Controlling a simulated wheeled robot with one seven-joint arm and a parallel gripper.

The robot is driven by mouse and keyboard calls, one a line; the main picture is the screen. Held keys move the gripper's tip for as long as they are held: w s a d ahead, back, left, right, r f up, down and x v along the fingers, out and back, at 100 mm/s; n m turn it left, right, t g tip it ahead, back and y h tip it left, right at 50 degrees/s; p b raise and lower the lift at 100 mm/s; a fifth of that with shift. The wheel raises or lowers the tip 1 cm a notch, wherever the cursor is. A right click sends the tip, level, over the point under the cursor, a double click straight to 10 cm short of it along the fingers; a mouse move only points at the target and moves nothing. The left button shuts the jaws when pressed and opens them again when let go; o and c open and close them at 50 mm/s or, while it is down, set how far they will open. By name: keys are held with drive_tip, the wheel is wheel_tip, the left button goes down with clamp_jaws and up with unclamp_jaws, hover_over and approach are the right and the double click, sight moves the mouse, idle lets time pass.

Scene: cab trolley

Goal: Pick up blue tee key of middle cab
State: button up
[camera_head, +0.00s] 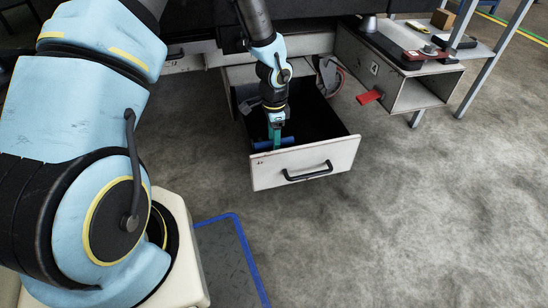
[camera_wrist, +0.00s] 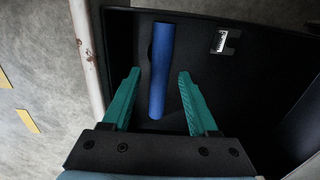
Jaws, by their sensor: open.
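The blue tee key (camera_wrist: 161,70) lies in the open drawer (camera_head: 322,160), and its blue bar shows upright in the wrist view, on the dark drawer floor. In the head view a blue bar (camera_head: 284,142) shows near the drawer's front panel. My gripper (camera_wrist: 158,82) is open, with its two green fingers on either side of the lower part of the blue bar. No contact with the bar is visible. In the head view my gripper (camera_head: 275,135) points down inside the drawer. Any stem of the key is hidden.
The drawer's front panel has a black handle (camera_head: 309,175). A white-labelled black item (camera_wrist: 222,40) is at the drawer's back in the wrist view. A red tag (camera_head: 369,97) sticks out beside an open compartment at right.

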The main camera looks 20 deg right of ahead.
wheel_tip(320, 180, down, 2)
drive_tip(key=shift+f, duration=0.2)
drive_tip(key=shift+c, duration=0.4)
clamp_jaws()
drive_tip(key=shift+r, duration=0.1)
idle(0.8)
